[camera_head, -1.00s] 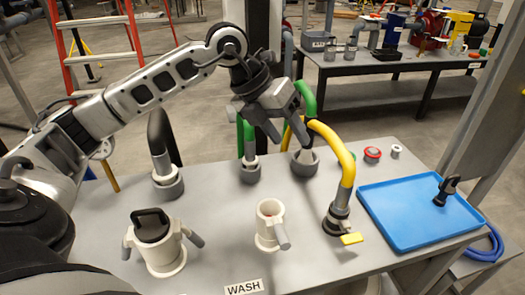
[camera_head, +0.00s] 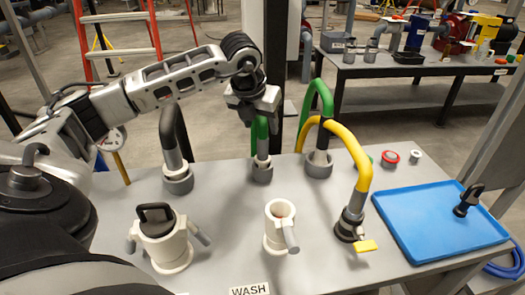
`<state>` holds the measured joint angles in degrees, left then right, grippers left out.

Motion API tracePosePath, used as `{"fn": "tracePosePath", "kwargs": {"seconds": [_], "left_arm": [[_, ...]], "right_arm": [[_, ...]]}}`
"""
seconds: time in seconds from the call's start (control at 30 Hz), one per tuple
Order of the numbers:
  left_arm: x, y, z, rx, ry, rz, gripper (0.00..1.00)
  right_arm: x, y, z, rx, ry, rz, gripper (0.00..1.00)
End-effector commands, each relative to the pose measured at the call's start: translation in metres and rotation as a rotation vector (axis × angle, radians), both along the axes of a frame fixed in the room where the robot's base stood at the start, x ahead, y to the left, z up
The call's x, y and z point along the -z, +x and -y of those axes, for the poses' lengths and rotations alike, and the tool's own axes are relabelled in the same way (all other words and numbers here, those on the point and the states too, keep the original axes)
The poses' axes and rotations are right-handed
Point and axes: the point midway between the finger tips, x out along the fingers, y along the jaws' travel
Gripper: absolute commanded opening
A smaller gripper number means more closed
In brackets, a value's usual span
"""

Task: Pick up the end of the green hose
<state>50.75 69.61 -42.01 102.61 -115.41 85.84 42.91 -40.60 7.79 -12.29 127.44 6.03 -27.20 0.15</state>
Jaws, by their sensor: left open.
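My left gripper (camera_head: 258,114) hangs above the table at the top of a short upright green hose piece (camera_head: 262,132). Its jaws are open and partly hidden, and I cannot tell whether they touch the hose. Below the green piece, a grey end stands in a grey cup (camera_head: 262,173). To the right, a green hose arch (camera_head: 322,92) rises over another grey cup (camera_head: 318,168) with a grey end in it. I cannot tell how the two green parts connect.
A yellow hose (camera_head: 356,152) curves right of the green arch. A black hose (camera_head: 172,128) stands left. A lidded white jug (camera_head: 165,245) and an open white cup (camera_head: 278,228) stand in front.

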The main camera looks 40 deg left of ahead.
Motion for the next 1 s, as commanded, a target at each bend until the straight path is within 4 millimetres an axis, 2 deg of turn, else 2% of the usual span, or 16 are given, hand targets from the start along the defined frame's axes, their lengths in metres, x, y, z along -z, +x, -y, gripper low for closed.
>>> {"fn": "tracePosePath", "kwargs": {"seconds": [0.3,0.43,0.63,0.8,0.83,1.0], "left_arm": [[0.043,0.008,-0.002,-0.001,-0.002,-0.004,0.53],[0.050,0.011,-0.002,0.000,-0.001,-0.002,0.53],[0.050,0.011,-0.002,0.000,-0.001,-0.002,0.53],[0.050,0.011,-0.002,0.000,-0.001,-0.002,0.05],[0.050,0.011,-0.002,0.000,-0.001,-0.002,0.00],[0.049,0.011,-0.002,0.000,-0.001,0.000,0.00]], "right_arm": [[-0.002,0.001,0.000,0.000,0.001,0.004,0.36],[-0.002,0.001,0.000,0.000,0.001,0.004,0.36],[-0.002,0.001,0.000,0.000,0.001,0.003,0.36],[-0.001,0.001,0.000,-0.001,0.001,0.002,0.36],[-0.001,0.001,0.000,-0.001,0.001,0.002,0.36],[-0.001,0.001,0.000,-0.001,0.001,0.002,0.36]]}}
